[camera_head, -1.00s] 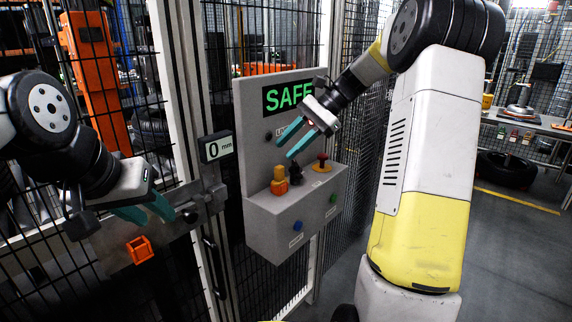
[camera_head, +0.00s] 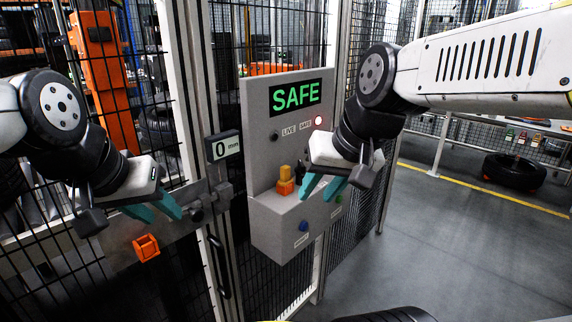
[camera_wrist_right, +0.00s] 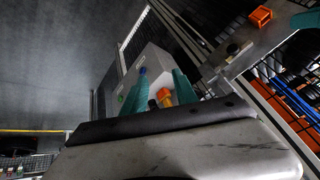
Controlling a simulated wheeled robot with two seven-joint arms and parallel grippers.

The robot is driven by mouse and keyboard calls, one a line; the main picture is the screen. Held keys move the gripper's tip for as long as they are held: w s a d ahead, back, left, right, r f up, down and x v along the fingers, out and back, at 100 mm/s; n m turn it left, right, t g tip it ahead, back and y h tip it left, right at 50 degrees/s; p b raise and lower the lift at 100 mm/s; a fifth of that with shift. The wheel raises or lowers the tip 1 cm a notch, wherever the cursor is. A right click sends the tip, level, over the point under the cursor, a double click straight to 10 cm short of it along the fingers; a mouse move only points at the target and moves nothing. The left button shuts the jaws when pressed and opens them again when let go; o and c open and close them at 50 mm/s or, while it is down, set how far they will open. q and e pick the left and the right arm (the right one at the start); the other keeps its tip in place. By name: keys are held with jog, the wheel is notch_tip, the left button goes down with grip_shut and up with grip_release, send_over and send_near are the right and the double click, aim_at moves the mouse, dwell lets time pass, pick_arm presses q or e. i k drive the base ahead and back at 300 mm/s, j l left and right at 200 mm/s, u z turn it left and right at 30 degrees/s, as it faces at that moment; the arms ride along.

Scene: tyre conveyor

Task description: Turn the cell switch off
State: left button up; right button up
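The grey control box (camera_head: 272,226) stands on the fence under a panel whose green screen (camera_head: 297,95) reads SAFE. On its top are a yellow-and-orange block (camera_head: 285,181) and, just right of it, a small black switch (camera_head: 300,170), partly covered by my right gripper. My right gripper (camera_head: 323,188) is open in front of the box's right part; contact is unclear. In the right wrist view its teal fingers (camera_wrist_right: 162,90) stand apart, with the orange block (camera_wrist_right: 164,97) seen between them. The red button is hidden. My left gripper (camera_head: 158,210) is open beside the gate latch (camera_head: 196,213).
A blue button (camera_head: 303,226) and a green button (camera_head: 339,199) are on the box front. A 0 mm display (camera_head: 223,146) and an orange bracket (camera_head: 146,247) are left. The floor at right is open.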

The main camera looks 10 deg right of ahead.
aim_at(301, 169)
jog(key=k+j, duration=0.2)
jog(key=j, duration=0.2)
jog(key=k+j, duration=0.2)
jog(key=j, duration=0.2)
jog(key=k+j, duration=0.2)
jog(key=j, duration=0.2)
jog(key=k+j+z, duration=0.1)
jog(key=j, duration=0.3)
jog(key=i, duration=0.35)
